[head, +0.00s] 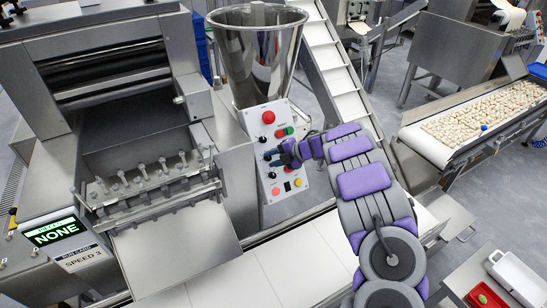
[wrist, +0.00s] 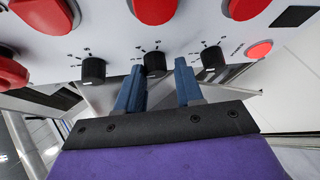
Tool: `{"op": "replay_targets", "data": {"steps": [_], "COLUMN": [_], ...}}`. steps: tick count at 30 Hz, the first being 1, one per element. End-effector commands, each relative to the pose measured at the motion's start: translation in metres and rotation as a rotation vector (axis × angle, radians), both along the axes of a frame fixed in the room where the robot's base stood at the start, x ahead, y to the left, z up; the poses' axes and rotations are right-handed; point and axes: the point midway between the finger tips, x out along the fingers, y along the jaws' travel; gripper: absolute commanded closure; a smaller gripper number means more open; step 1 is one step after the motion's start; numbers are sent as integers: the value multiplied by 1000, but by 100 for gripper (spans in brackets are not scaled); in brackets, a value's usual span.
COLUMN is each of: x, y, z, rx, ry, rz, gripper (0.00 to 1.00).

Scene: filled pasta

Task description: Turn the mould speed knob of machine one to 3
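The white control panel (head: 290,187) stands upright on the machine below the steel hopper. In the wrist view three black knobs sit in a row: a left knob (wrist: 93,68), a middle knob (wrist: 155,64) and a right knob (wrist: 213,58). Small scale marks ring each knob, but the labels are too small to read. My gripper (wrist: 160,70) is open, its two blue fingers on either side of the middle knob, with narrow gaps showing. In the head view my gripper (head: 282,153) is at the panel and hides part of the knob row.
Red buttons (wrist: 152,8) line the panel above the knobs, and another red button (wrist: 259,50) is at the right. A screen (head: 55,232) reads NONE; a card (head: 84,258) below reads SPEED 3. The hopper (head: 258,60) rises behind. A pasta conveyor (head: 425,146) is at right.

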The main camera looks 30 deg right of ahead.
Motion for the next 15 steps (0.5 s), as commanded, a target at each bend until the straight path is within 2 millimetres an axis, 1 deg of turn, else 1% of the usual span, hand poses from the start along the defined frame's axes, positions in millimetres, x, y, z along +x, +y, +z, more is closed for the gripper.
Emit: {"op": "replay_targets", "data": {"steps": [1, 5, 6, 15], "x": [0, 0, 0, -2], "y": [0, 0, 0, -2], "z": [-1, 0, 1, 5], "rx": [0, 0, 0, -2], "ry": [1, -1, -2, -4], "rz": [1, 0, -1, -3], "gripper": [62, 50, 49, 49]}}
